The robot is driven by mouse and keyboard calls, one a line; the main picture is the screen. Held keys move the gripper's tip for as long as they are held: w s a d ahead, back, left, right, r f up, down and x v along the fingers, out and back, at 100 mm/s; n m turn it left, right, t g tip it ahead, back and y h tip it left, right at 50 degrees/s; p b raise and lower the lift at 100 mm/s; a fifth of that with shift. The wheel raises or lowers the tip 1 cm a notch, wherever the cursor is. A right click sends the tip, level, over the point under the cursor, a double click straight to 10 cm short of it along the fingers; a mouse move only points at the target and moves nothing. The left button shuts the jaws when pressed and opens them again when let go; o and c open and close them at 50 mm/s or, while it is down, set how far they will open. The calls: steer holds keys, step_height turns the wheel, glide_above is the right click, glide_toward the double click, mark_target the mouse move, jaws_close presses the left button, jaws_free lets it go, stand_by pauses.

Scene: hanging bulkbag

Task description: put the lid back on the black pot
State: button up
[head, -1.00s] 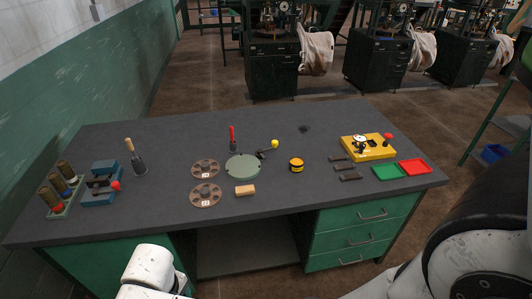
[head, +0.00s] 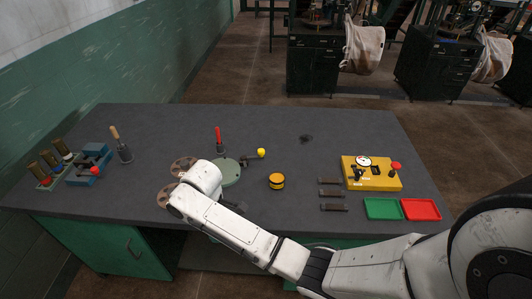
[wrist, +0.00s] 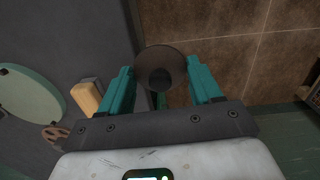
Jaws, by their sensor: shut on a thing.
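My gripper (wrist: 160,84) shows in the wrist view with its two teal fingers on either side of a dark brown round thing (wrist: 181,62) with a darker round middle. It is shut on that thing, which looks like a lid; I cannot tell for sure. The gripper is beyond the table's front edge or over it, with floor showing behind. In the head view my arm hides the gripper and what it holds. A small round black and yellow pot (head: 276,181) stands on the table, right of the green disc. I see no other black pot clearly.
A pale green round plate (head: 229,174) with a yellow-knobbed lever lies mid-table. A wooden block (wrist: 87,97) is left of my gripper. A yellow control box (head: 372,174), green tray (head: 384,209) and red tray (head: 421,210) are at right. A blue vise-like device (head: 89,165) is at left.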

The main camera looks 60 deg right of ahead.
steer(key=s+d+r+n+p, duration=0.1)
steer(key=s+d+r+n, duration=0.15)
steer(key=d, duration=0.65)
steer(key=s+d+r+n, duration=0.2)
steer(key=d+r+n, duration=0.1)
steer(key=d, duration=0.6)
steer(key=s+d+r+n+p, duration=0.1)
steer(key=s+d+r+n, duration=0.15)
steer(key=d, duration=0.75)
steer(key=f+b, duration=0.2)
steer(key=f, duration=0.1)
steer(key=f+b, duration=0.1)
steer(key=b, duration=0.1)
steer(key=shift+s+a+f, duration=0.1)
steer(key=shift+a+f, duration=0.15)
steer(key=shift+f, duration=0.1)
steer(key=shift+f+b, duration=0.65)
steer(key=shift+f, duration=0.35)
steer(key=shift+r+p, duration=0.1)
steer(key=shift+p, duration=0.4)
steer(key=shift+f+p, duration=0.25)
steer(key=shift+p, duration=0.05)
steer(key=o, duration=1.1)
